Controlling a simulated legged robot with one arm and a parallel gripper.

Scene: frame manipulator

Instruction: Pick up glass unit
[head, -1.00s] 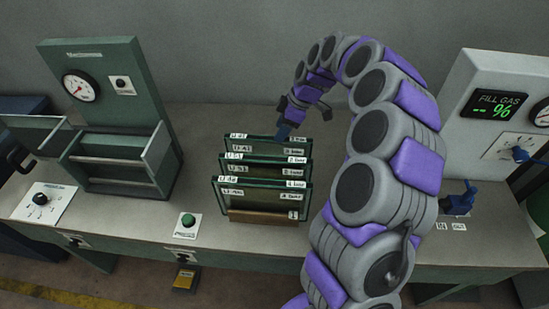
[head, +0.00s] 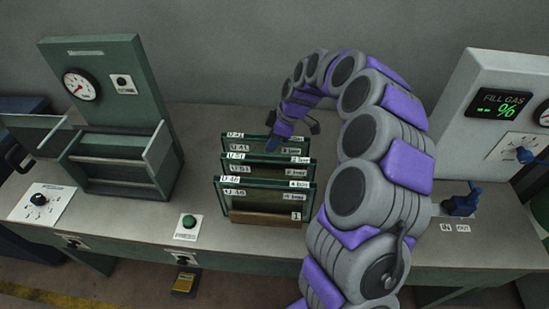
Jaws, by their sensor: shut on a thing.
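Three labelled glass units stand upright in a wooden rack (head: 262,217) on the bench. The rear glass unit (head: 236,147) reads U-41, the middle glass unit (head: 262,171) reads U-51, and the front glass unit (head: 264,203) reads U-46. My gripper (head: 272,144) is at the top edge of the rear unit, right of its middle, and is shut on it. The fingertips are small and partly hidden by the glass. The rear unit still stands behind the other two.
A green press-like station with a gauge (head: 81,85) stands at the left. A green button (head: 189,221) is on the bench front. A fill gas panel (head: 501,104) and a blue valve handle (head: 462,200) are at the right. Bench space is free left of the rack.

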